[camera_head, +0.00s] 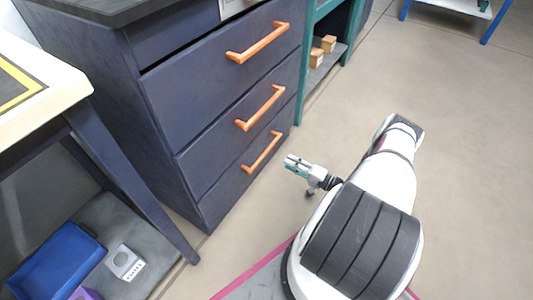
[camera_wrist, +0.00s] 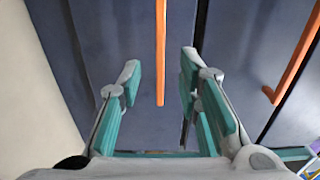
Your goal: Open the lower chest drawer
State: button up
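The dark blue chest (camera_head: 155,110) stands at the left with orange bar handles on its drawer fronts. The lower drawer (camera_head: 232,186) looks closed, and its handle (camera_head: 262,152) is the lowest. My gripper (camera_head: 290,161) is in front of and to the right of this handle, apart from it. In the wrist view my gripper (camera_wrist: 160,70) is open and empty. The lower handle (camera_wrist: 160,55) shows between the fingertips in the picture, beyond them. The middle drawer's handle (camera_wrist: 292,58) is at the right there.
A green-framed shelf (camera_head: 310,75) with small wooden blocks adjoins the chest. The floor at the right (camera_head: 470,130) is clear.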

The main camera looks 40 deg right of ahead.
aim_at(266, 151)
jog(key=b+x, duration=0.3)
jog(key=x, duration=0.9)
jog(key=shift+c, duration=0.3)
grip_shut()
